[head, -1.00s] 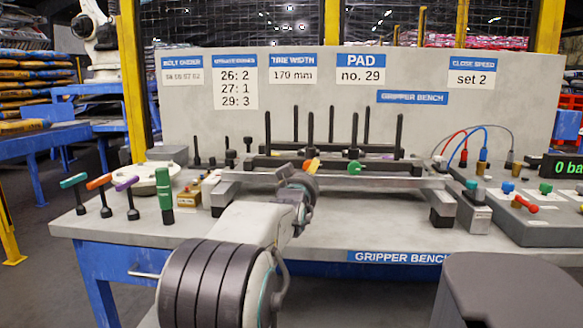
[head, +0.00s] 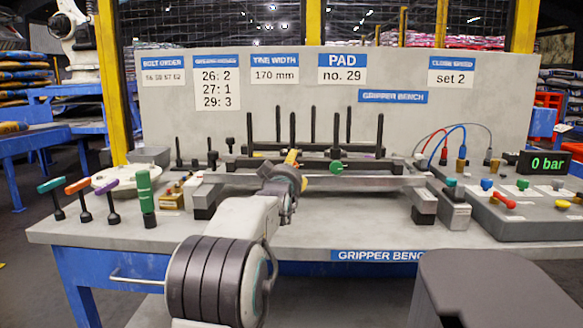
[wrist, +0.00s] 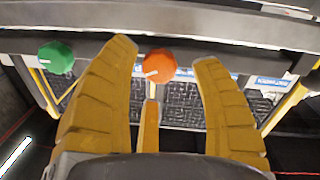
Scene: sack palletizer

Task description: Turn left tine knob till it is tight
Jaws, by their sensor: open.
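In the wrist view an orange knob (wrist: 159,65) with a pale pointer mark sits on the grey bar between the fingertips of my gripper (wrist: 167,52). The yellow fingers are spread, with a gap on both sides of the knob. A green knob (wrist: 57,57) is left of the fingers there. In the head view the green knob (head: 336,168) is on the front of the tine fixture, just right of my gripper (head: 291,160). My wrist and gripper hide the orange knob in that view.
Upright black tines (head: 313,125) stand behind the knobs. A grey control box (head: 528,215) is at the right of the bench. Coloured T-handle tools (head: 78,188) and a green-handled tool (head: 146,192) stand at the left. The front bench strip (head: 330,238) is mostly clear.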

